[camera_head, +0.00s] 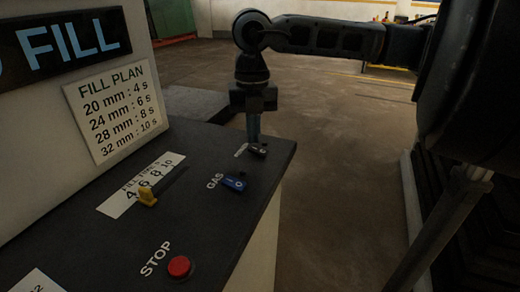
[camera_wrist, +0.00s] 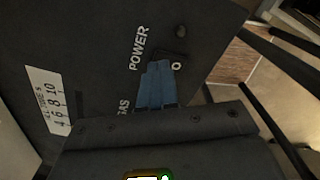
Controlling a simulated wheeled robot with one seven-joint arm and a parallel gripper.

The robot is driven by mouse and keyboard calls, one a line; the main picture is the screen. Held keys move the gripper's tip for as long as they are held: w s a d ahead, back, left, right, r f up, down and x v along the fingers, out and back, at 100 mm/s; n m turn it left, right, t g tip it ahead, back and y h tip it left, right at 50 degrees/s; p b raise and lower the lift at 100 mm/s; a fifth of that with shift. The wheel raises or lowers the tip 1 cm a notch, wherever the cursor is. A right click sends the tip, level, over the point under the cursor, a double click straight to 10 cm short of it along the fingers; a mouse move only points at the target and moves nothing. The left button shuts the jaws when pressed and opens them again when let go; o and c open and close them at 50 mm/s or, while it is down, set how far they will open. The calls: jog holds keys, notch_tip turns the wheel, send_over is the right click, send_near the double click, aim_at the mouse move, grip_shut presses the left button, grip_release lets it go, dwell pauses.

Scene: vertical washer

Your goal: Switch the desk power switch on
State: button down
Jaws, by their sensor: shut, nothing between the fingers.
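The power switch (camera_head: 258,150) is a small black rocker on the dark sloping desk panel, near its far right edge, with a white "O" mark on one end. In the wrist view the power switch (camera_wrist: 178,62) lies beside the white word POWER, partly hidden by my fingers. The rocker's tilt is not clear.
A blue GAS switch (camera_head: 235,184), a yellow fill-time selector (camera_head: 147,195) and a red STOP button (camera_head: 179,266) share the panel. A small dark round lamp or knob (camera_wrist: 180,31) sits beside the power switch. A fill plan sign (camera_head: 114,112) stands behind. Open floor lies right.

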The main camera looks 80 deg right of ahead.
aim_at(254, 148)
jog(key=shift+f+b, duration=0.95)
jog(key=shift+b, duration=0.1)
dwell(0.5)
jog(key=shift+r, duration=0.1)
jog(key=shift+r+p, duration=1.15)
jog(key=shift+r, duration=2.3)
jog(key=shift+s, duration=0.1)
